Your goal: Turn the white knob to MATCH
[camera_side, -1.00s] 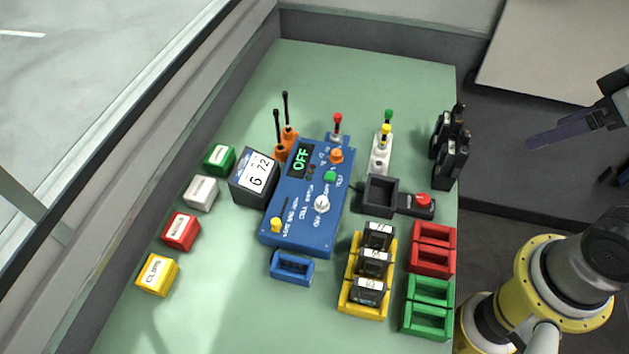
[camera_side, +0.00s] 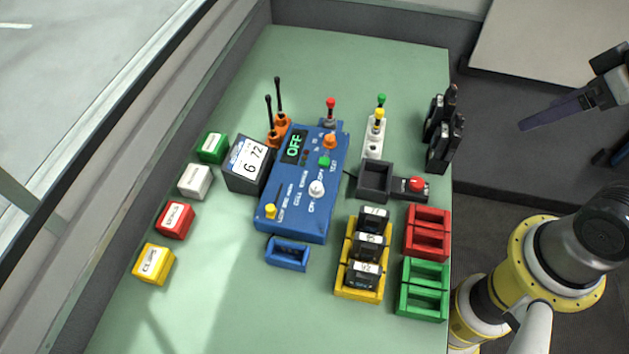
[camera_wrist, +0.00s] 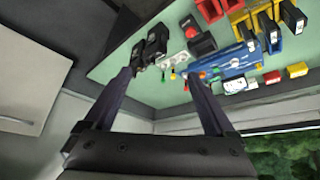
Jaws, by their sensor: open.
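The white knob (camera_side: 316,188) sits on the lower right part of the blue panel (camera_side: 291,205), with lettering around it too small to read fully. The panel's display (camera_side: 294,147) reads OFF in green. My gripper (camera_side: 560,105) is at the right edge of the side view, far from the panel and off the table, only partly in frame. In the wrist view my gripper (camera_wrist: 165,80) has its two long dark fingers spread wide with nothing between them.
Black radios (camera_side: 441,135) stand at the table's right edge. A black tray (camera_side: 374,182) with a red button (camera_side: 416,184) is right of the panel. A yellow rack (camera_side: 351,282), red bins (camera_side: 427,232) and green bins (camera_side: 422,288) stand in front. Two antennas rise behind the panel.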

